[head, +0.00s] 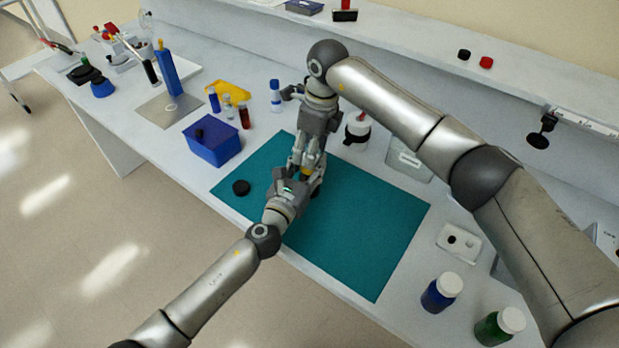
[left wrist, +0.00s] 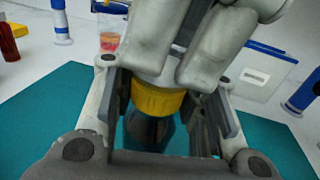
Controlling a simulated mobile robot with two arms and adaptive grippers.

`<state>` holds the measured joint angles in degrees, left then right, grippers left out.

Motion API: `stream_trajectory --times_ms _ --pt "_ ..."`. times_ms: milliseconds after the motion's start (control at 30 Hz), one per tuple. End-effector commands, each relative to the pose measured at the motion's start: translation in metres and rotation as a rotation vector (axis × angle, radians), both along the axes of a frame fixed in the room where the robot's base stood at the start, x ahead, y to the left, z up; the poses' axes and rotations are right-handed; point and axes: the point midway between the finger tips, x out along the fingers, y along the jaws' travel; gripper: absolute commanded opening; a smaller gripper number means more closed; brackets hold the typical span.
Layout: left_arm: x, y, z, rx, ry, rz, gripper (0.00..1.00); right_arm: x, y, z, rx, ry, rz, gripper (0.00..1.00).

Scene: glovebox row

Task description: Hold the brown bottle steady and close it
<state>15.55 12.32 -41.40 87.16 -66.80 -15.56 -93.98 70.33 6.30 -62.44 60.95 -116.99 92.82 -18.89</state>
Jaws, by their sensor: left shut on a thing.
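The brown bottle (left wrist: 150,132) shows as a dark, glassy body between the jaws of my left gripper (left wrist: 165,128), over the teal mat (head: 360,225). My left gripper is shut on it; in the head view the bottle is mostly hidden by the grippers. A yellow ribbed cap (left wrist: 157,99) is at the bottle's top, and it also shows in the head view (head: 306,172). My right gripper (head: 308,155) comes down from above with its fingers around the cap. I cannot tell whether the cap is seated or tilted.
A black cap (head: 241,187) lies on the mat's left part. A blue bin (head: 213,146) and small vials stand left behind it. A white-capped bottle (head: 357,130) stands behind the mat. Blue and green bottles (head: 441,292) stand front right. The mat's right half is clear.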

Motion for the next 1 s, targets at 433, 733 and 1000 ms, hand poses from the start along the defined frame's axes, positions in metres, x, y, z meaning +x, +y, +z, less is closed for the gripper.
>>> stream_trajectory --times_ms 433,733,1000 --pt "0.000 0.000 0.001 0.000 -0.001 0.000 0.00 0.000 0.000 0.001 0.000 -0.001 0.000 0.68" --pt "0.000 0.000 0.001 0.000 -0.001 0.000 0.00 0.001 0.000 0.032 0.001 -0.002 -0.001 0.68" --pt "0.000 0.000 0.001 0.000 -0.001 0.000 0.00 0.000 0.000 0.045 0.000 0.001 -0.001 0.68"
